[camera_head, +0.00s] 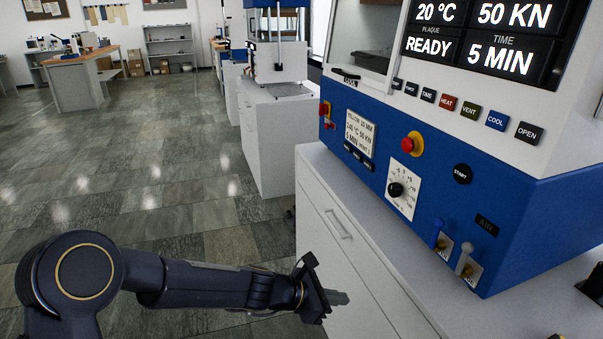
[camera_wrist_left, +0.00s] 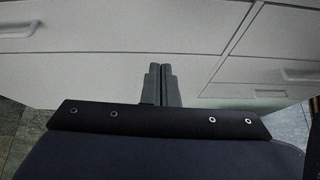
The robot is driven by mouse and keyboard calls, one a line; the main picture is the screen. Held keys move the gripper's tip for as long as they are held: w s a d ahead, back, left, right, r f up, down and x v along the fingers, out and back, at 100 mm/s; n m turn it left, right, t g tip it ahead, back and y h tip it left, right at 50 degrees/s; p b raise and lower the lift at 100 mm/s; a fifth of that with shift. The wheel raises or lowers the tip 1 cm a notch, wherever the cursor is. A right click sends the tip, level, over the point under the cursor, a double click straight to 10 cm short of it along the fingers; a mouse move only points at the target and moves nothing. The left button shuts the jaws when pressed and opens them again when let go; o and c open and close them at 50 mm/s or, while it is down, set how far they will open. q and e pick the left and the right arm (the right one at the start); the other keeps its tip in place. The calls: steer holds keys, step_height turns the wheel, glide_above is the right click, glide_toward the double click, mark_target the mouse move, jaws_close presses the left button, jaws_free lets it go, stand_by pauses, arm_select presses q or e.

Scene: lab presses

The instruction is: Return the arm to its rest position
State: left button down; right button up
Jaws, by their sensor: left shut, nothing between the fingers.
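My left arm comes in from the lower left of the head view, stretched to the right and low over the floor. Its left gripper (camera_head: 338,297) is in front of the white cabinet (camera_head: 335,205) that carries the press. In the left wrist view the two grey fingers of the left gripper (camera_wrist_left: 161,84) lie together, shut and empty, pointing at the cabinet's drawer fronts. I cannot tell whether the fingertips touch the cabinet. My right gripper does not show clearly; only small dark parts are at the lower right edge of the head view.
A blue and white press (camera_head: 440,150) with buttons, a dial and two levers stands on the cabinet. A second cabinet (camera_head: 268,140) with a machine stands farther back. A wooden-topped bench (camera_head: 80,80) is far left. The tiled floor (camera_head: 130,160) at left is clear.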

arm_select(q)
steer(key=s+a+r+m+t+y, duration=0.1)
steer(key=s+a+r+m, duration=0.4)
steer(key=a, duration=0.3)
steer(key=s+a+r+m+y, duration=0.1)
steer(key=s+a+r+m, duration=0.4)
steer(key=a, duration=0.4)
steer(key=s+a+f+m+t+y, duration=0.1)
steer(key=s+a+f+m+y, duration=0.2)
steer(key=s+a+m+y, duration=0.85)
steer(key=s+a+r+n+h+p, duration=0.1)
steer(key=s+r+h+p, duration=0.1)
steer(key=r+p, duration=0.5)
steer(key=s+a+r+n+h+p, duration=0.1)
steer(key=s+r+h+p, duration=0.1)
steer(key=r+p, duration=0.5)
steer(key=shift+s+a+r+n+h+p, duration=0.35)
steer(key=shift+r+h, duration=0.25)
steer(key=shift+h, duration=0.25)
steer(key=shift+w, duration=0.1)
